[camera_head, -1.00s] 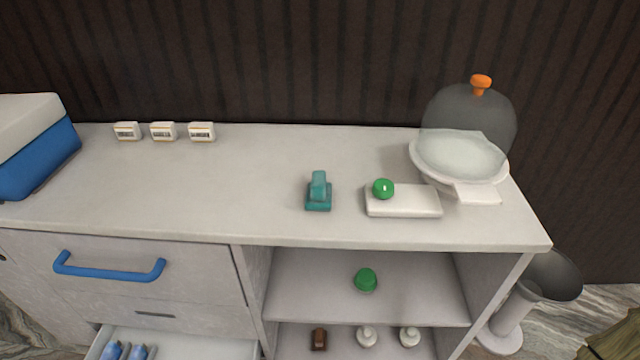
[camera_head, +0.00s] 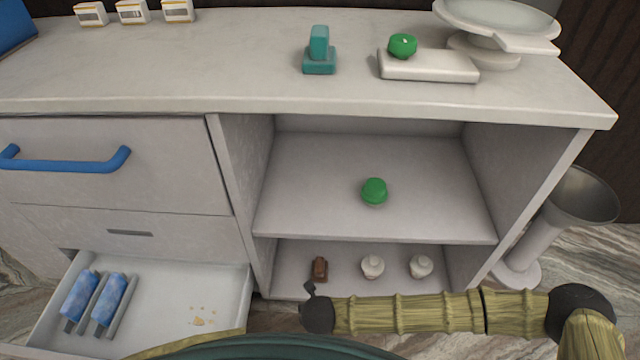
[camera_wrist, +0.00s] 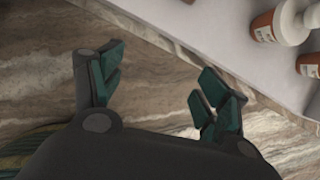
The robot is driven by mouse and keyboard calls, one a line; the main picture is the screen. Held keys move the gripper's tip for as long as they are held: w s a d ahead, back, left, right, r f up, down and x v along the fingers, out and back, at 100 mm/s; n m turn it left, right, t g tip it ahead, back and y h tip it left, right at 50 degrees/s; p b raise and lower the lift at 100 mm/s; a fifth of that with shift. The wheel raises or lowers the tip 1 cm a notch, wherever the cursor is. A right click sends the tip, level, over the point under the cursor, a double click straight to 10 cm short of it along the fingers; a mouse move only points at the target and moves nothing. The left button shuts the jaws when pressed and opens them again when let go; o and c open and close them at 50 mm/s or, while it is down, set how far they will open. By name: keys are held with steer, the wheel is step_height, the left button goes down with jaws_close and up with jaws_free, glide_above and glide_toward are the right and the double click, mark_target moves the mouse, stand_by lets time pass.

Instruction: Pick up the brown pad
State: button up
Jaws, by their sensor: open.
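A small brown block-like object (camera_head: 319,269), which I take for the brown pad, stands on the bottom shelf at its left. A sliver of brown at the top edge of the wrist view may be the same object; too little shows to be sure. My gripper (camera_wrist: 158,82) is open and empty over the marbled floor, with dark teal finger pads apart. The shelf edge lies beyond its right finger. In the head view my arm reaches in from the right, and its dark end is just in front of the bottom shelf, below the brown object.
Two white-topped items (camera_head: 372,266) (camera_head: 420,266) stand right of it on the bottom shelf (camera_head: 345,285). A green round item (camera_head: 374,191) is on the shelf above, which overhangs. An open drawer (camera_head: 150,325) with blue items (camera_head: 111,299) projects at left. A bin (camera_head: 580,198) stands at right.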

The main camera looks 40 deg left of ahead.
mark_target(320, 265)
steer(key=w+a+b, duration=0.2)
steer(key=w+a, duration=0.1)
steer(key=w+a+f+m+b, duration=0.1)
steer(key=w+a+b, duration=0.1)
steer(key=w+a, duration=0.1)
steer(key=w+a+m+b, duration=0.1)
steer(key=w+a+b, duration=0.1)
steer(key=w+a, duration=0.1)
steer(key=shift+w+a+f, duration=0.15)
steer(key=shift+w+a, duration=0.25)
steer(key=shift+a, duration=0.15)
steer(key=b+x, duration=0.2)
steer(key=x, duration=0.2)
steer(key=shift+w+f+b, duration=0.1)
steer(key=shift+f+b, duration=0.3)
steer(key=c, duration=1.2)
steer(key=shift+r, duration=0.15)
step_height(320, 265, up, 3)
steer(key=p, duration=0.3)
steer(key=shift+r, duration=0.25)
steer(key=s+d+p, duration=0.2)
steer(key=s, duration=0.2)
steer(key=s+d+p, duration=0.1)
steer(key=s+d, duration=0.2)
steer(key=s, duration=0.2)
steer(key=s+d+r+p, duration=0.1)
steer(key=s+d+p, duration=0.1)
steer(key=s, duration=0.3)
steer(key=shift+d+r+p, duration=0.1)
steer(key=shift+d+p, duration=0.2)
